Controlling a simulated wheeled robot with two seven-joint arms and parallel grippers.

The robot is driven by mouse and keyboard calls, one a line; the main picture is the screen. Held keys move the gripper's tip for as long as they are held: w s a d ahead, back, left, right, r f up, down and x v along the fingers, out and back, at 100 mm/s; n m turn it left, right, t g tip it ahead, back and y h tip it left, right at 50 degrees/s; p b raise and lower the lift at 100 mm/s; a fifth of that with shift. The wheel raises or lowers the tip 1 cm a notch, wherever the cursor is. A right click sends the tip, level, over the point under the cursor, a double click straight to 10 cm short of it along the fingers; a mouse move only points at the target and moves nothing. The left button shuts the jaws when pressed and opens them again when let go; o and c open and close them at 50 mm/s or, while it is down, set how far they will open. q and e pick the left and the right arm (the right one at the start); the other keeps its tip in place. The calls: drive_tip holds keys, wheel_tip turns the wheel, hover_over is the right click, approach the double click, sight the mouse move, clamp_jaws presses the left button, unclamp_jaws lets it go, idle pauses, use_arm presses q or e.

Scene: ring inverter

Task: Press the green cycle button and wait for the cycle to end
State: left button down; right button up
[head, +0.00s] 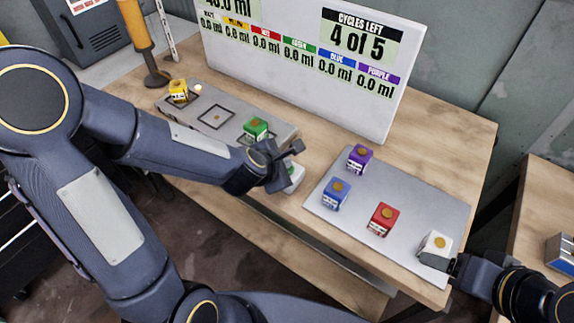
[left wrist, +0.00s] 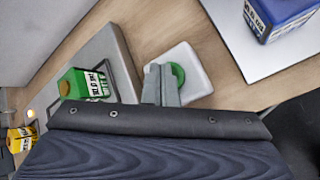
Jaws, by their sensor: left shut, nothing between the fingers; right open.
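The white button box (head: 296,178) sits on the table between the grey station and the grey tray, partly hidden under my left gripper (head: 290,153). In the left wrist view the box (left wrist: 195,88) shows the round green button (left wrist: 178,74) on top. My left gripper (left wrist: 161,84) is shut and empty, its fingers over the box and overlapping the button's edge; contact cannot be told. The display board (head: 300,65) reads "CYCLES LEFT 4 of 5" and several 0.0 ml values. My right gripper (head: 454,266) is open beside the white container (head: 436,246) at the tray's right corner.
The grey station (head: 216,118) carries a yellow container (head: 178,91) and a green container (head: 256,128), with an empty marked square between. The grey tray (head: 405,220) holds purple (head: 360,157), blue (head: 336,193) and red (head: 383,219) containers. An orange column (head: 140,35) stands at the back left.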

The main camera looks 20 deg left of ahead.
use_arm(q)
drive_tip(key=shift+r, duration=0.1)
drive_tip(key=shift+r+p, duration=0.8)
wheel_tip(320, 180, up, 5)
drive_tip(key=p, duration=0.4)
drive_tip(key=shift+p, duration=0.35)
